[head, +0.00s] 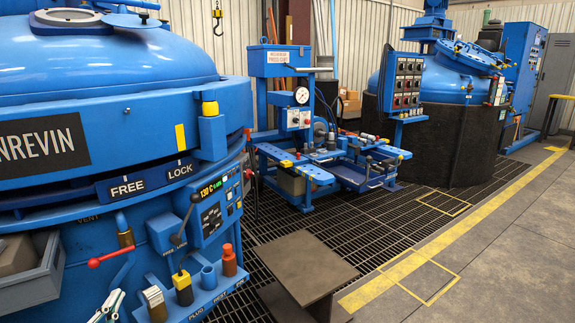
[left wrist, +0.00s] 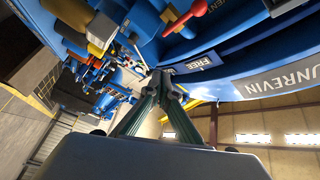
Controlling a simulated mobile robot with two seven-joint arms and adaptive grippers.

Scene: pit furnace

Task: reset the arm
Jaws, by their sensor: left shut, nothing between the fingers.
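My left gripper (head: 117,295) shows at the lower left of the head view, in front of the big blue furnace (head: 100,230). Only its pale-green fingers show there, low beside the furnace's front shelf. In the left wrist view the two green fingers of the left gripper (left wrist: 162,78) meet at their tips, shut and empty. The furnace front and its FREE label show beyond them, tilted. I cannot tell the exact gap to the furnace. My right gripper is in neither view.
The furnace's front has a red-ended lever (head: 95,263), a control panel (head: 218,205) and a shelf (head: 205,290) with small tools. A dark low table (head: 300,262) stands to the right. A blue press bench (head: 330,165) is behind. The yellow-lined floor at right is clear.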

